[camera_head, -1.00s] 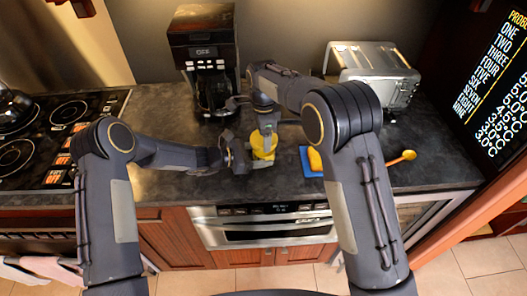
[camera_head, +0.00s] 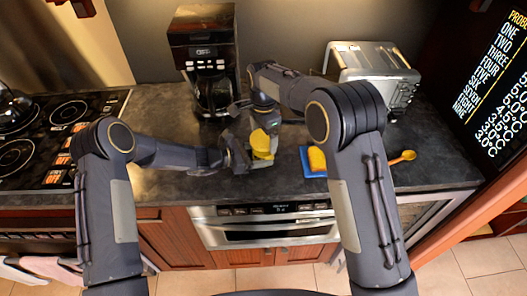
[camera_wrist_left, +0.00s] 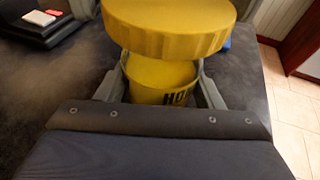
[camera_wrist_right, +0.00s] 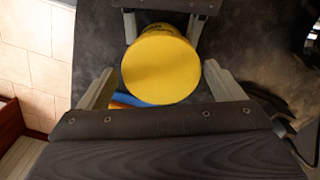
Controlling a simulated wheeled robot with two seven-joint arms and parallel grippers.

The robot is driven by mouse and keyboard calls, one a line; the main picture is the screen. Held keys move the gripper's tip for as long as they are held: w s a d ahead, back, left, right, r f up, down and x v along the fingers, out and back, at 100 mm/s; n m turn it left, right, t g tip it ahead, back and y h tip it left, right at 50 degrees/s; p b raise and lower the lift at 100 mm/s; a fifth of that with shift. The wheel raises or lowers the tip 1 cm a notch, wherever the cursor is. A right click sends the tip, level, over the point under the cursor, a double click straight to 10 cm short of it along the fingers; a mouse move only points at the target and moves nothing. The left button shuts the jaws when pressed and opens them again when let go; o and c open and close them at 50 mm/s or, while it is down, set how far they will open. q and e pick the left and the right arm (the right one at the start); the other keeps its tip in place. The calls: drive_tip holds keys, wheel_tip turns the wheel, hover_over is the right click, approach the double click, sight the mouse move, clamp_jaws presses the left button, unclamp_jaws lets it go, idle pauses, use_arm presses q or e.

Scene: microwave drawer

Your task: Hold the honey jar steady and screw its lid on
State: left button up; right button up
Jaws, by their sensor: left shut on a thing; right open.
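The yellow honey jar (camera_wrist_left: 163,85) stands upright on the dark counter, with dark lettering on its side. My left gripper (camera_head: 250,156) is shut around the jar's body from the left. The round yellow lid (camera_wrist_right: 160,66) is over the jar's mouth; it also shows large in the left wrist view (camera_wrist_left: 170,28). I cannot tell whether it is fully seated. My right gripper (camera_head: 266,112) is open and points down above the lid. In the right wrist view its fingers are apart on either side of the lid.
A coffee maker (camera_head: 206,60) stands behind, a toaster (camera_head: 370,68) at back right. The stove (camera_head: 45,135) is at left.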

drive_tip(key=n, duration=1.8)
drive_tip(key=shift+n, duration=0.4)
drive_tip(key=c, duration=0.9)
drive_tip(key=m, duration=1.3)
drive_tip(key=shift+m, duration=0.3)
drive_tip(key=m, duration=0.5)
drive_tip(key=o, duration=0.9)
